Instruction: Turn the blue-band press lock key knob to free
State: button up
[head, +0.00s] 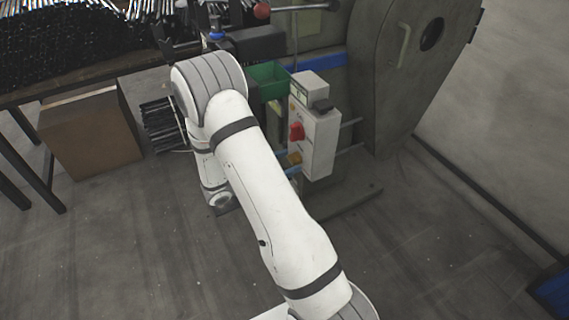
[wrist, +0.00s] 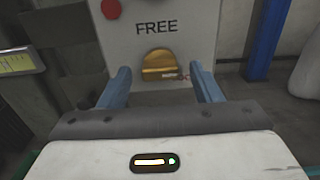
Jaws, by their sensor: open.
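The lock key knob (wrist: 160,65) is a brass-coloured piece on the pale grey face of the control box (wrist: 205,35), below the printed word FREE. In the head view the control box (head: 322,140) stands at the press with the blue band (head: 330,61), and the brass knob (head: 294,159) shows low on its face. My gripper (wrist: 160,70) is open, with one blue finger at each side of the knob in the wrist view. I see no clear contact with it. Small red marks at the knob's lower right are partly hidden.
A red knob (head: 297,131) sits above the brass one; a red round part (wrist: 110,9) shows at the upper left in the wrist view. A green bin (head: 268,78) is behind the box. A cardboard box (head: 92,135) stands left.

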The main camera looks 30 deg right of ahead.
jog(key=shift+c, duration=0.4)
jog(key=c, duration=0.9)
jog(key=shift+r+n+p, duration=0.1)
jog(key=shift+n+p, duration=0.2)
jog(key=shift+p, duration=0.25)
jog(key=n+p, duration=0.1)
jog(key=p, duration=0.1)
jog(key=n+p, duration=0.1)
jog(key=p, duration=0.1)
jog(key=shift+r+n, duration=0.2)
jog(key=shift+n, duration=0.1)
jog(key=n+p, duration=0.4)
jog(key=shift+n+p, duration=0.3)
jog(key=n+p, duration=0.3)
jog(key=n, duration=0.2)
jog(key=shift+f+p, duration=0.15)
jog(key=shift+p, duration=0.25)
jog(key=shift+f+n+p, duration=0.15)
jog(key=shift+n+p, duration=0.85)
jog(key=shift+n, duration=1.5)
